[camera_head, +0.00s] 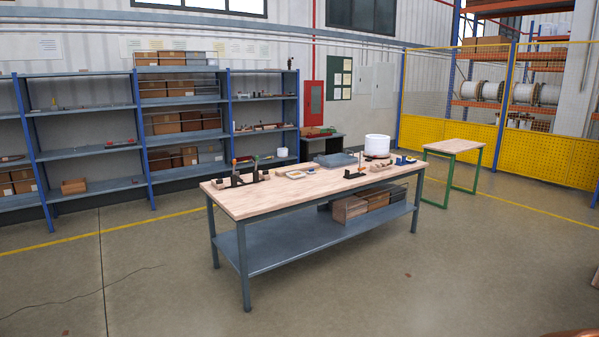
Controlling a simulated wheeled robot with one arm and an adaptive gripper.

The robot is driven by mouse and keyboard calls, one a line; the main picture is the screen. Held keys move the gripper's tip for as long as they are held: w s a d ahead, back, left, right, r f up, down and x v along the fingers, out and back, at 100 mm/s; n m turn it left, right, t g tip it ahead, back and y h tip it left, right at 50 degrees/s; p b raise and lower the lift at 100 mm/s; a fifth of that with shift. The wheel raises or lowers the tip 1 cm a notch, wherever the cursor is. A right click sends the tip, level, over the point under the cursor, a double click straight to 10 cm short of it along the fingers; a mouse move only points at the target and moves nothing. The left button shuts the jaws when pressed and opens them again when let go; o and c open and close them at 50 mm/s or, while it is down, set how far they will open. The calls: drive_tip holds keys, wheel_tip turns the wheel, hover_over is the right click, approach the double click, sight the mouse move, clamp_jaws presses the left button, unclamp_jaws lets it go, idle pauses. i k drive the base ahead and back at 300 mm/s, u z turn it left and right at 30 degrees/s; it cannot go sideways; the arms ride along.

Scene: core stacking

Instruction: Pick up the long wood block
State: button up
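A wooden worktable (285,193) with a blue-grey frame stands in the middle of the camera_head view. A small pale wood-coloured piece (219,184) lies near its left end. Another wood-coloured piece (380,167) lies towards its right side. Both are too small to tell whether either is the long wood block. My gripper is not in view, so I cannot see its state.
Dark tool-like items, a grey tray (335,160) and a white cylinder (377,144) also stand on the worktable. Wooden boxes (350,209) sit on its lower shelf. Tall shelving (90,150) lines the back wall. A smaller green-legged table (454,146) stands at right. The front floor is mostly clear.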

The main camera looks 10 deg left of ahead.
sight(282, 172)
drive_tip(key=k, duration=0.35)
drive_tip(key=z, duration=0.45)
drive_tip(key=i, duration=2.85)
drive_tip(key=z, duration=0.15)
drive_tip(key=i, duration=2)
drive_tip(key=u, duration=0.4)
drive_tip(key=i, duration=1.65)
drive_tip(key=u, duration=1.3)
drive_tip(key=i, duration=0.85)
drive_tip(key=u, duration=1.65)
drive_tip(key=i, duration=0.75)
drive_tip(key=u, duration=0.35)
